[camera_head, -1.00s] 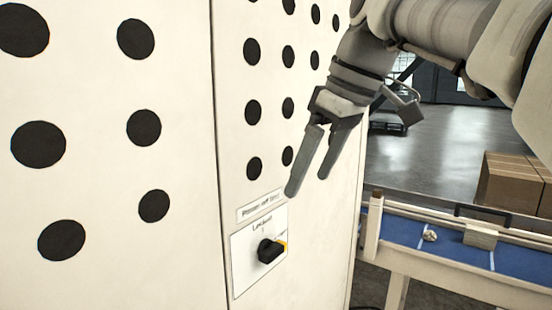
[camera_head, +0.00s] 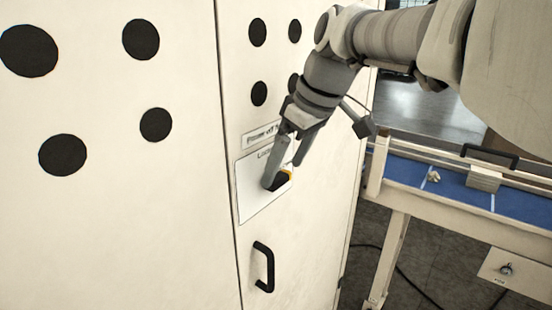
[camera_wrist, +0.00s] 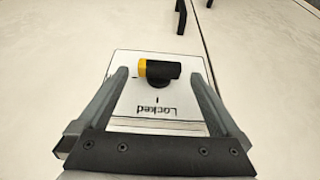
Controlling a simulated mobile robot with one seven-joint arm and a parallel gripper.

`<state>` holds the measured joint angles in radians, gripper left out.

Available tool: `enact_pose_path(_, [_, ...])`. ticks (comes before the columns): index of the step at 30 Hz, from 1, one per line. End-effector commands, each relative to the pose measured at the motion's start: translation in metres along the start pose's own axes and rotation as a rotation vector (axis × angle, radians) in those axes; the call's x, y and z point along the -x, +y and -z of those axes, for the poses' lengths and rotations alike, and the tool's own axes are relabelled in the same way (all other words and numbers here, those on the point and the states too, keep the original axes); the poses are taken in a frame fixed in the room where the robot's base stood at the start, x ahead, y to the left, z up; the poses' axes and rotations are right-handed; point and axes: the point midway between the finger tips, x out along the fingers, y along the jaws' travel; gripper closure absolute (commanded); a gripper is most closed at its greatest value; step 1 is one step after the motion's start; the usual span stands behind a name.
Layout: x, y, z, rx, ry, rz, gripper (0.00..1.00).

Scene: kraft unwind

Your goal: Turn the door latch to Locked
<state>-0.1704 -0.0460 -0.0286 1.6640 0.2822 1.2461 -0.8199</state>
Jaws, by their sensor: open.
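The door latch (camera_head: 283,180) is a black knob with a yellow tip on a white plate (camera_head: 252,197) on the cream cabinet door. In the wrist view the latch (camera_wrist: 162,72) lies crosswise, its yellow end to the left. The word "Locked" (camera_wrist: 156,110) is printed upside down there, with a short mark beside it. My gripper (camera_head: 281,175) is open at the plate, and its fingers partly hide the latch in the head view. In the wrist view my gripper (camera_wrist: 160,75) has one finger on each side of the latch, with gaps between; contact cannot be told.
A black pull handle (camera_head: 263,267) sticks out below the plate. A label strip (camera_head: 260,138) sits above it, partly covered by my gripper. A blue-topped conveyor table (camera_head: 405,172) stands to the right. A cable lies on the floor there.

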Motion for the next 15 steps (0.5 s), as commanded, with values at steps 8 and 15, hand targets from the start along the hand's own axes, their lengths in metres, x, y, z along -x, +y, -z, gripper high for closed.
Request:
enact_pose_path(8, [-0.026, 0.000, 0.000, 0.000, 0.000, 0.001, 0.00])
enact_pose_path(15, [-0.028, 0.000, 0.000, 0.000, 0.000, 0.001, 0.00])
